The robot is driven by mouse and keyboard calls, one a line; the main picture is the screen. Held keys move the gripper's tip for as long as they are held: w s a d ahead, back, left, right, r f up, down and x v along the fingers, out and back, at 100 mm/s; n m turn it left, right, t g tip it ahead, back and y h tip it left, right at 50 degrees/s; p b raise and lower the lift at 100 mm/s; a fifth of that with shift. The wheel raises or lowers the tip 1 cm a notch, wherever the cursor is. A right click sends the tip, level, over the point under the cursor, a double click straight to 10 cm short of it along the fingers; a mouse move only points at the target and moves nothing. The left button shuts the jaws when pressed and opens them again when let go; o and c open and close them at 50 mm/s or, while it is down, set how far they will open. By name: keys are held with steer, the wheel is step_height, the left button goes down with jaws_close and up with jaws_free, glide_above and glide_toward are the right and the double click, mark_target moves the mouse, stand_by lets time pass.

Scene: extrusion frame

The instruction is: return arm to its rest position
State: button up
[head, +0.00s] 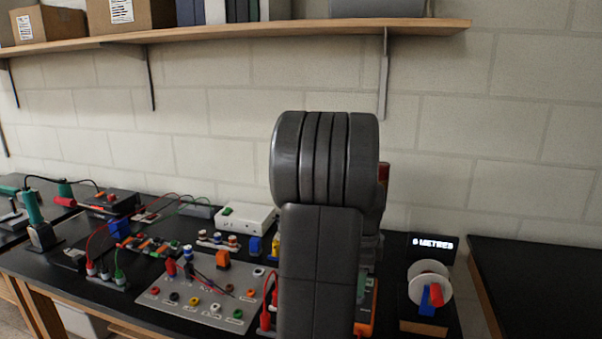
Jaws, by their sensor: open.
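My arm's dark grey links rise upright in the middle of the head view, in front of the bench (135,285). They are folded close to the camera, with a rounded ribbed joint at the top. My gripper does not show in this view; the links may hide it or it may be outside the picture. The part of the bench directly behind my arm is hidden, including most of an orange device (366,318).
A grey panel (215,318) with coloured sockets lies left of my arm. A white box (245,218) stands behind it. A spool (429,283) and a lit display (433,246) stand to the right. A wooden shelf (230,29) with boxes hangs above. A second dark table (545,285) is far right.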

step_height(320, 180, down, 4)
steer(key=shift+r, duration=0.1)
steer(key=shift+f, duration=0.35)
steer(key=n, duration=0.5)
steer(key=n+b, duration=0.1)
steer(key=n, duration=0.4)
steer(key=shift+n, duration=0.3)
steer(key=n+b, duration=0.1)
steer(key=n, duration=0.3)
steer(key=shift+n, duration=0.4)
steer(key=n+b, duration=0.1)
steer(key=n, duration=0.3)
steer(key=shift+n, duration=0.4)
steer(key=shift+r, duration=0.1)
